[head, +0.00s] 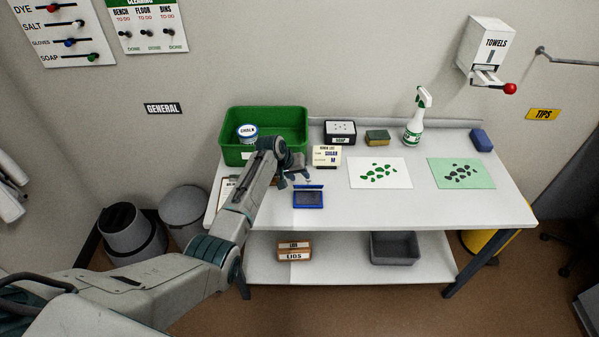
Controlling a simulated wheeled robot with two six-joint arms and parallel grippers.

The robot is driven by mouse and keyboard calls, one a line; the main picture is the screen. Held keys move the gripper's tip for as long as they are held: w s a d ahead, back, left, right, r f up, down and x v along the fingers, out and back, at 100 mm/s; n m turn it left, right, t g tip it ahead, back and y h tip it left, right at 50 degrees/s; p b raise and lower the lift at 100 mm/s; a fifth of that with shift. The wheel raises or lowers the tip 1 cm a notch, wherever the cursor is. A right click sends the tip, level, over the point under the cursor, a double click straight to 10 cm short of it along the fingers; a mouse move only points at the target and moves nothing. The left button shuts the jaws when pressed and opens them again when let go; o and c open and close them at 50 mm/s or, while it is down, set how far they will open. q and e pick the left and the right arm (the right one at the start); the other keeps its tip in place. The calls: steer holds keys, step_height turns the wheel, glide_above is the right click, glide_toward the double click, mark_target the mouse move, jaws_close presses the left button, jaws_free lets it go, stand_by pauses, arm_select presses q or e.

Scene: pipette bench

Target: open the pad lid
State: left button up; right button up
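The blue pad (308,204) lies on the white table near its front left, with a dark grey face inside a blue frame. A thin blue-edged strip stands along its back edge and looks like the lid raised, but it is too small to be sure. My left gripper (295,180) is just behind and above the pad's back left corner, pointing down. Its fingers look spread apart with nothing between them. I cannot tell whether a finger touches the pad. My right gripper is out of view.
A green bin (283,119) with a chalk tub (247,132) stands behind my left arm. A white sheet (380,173) with green pieces lies to the right. The table front right of the pad is clear.

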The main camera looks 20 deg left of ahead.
arm_select(q)
steer(key=s+p+v, duration=0.1)
steer(key=v, duration=0.5)
stand_by(0.6)
steer(key=shift+s+r, duration=0.15)
steer(key=b+v, duration=0.3)
steer(key=v, duration=0.7)
steer(key=shift+s+r+b, duration=0.2)
steer(key=shift+r+b, duration=0.1)
steer(key=shift+r, duration=0.05)
steer(key=shift+o, duration=0.4)
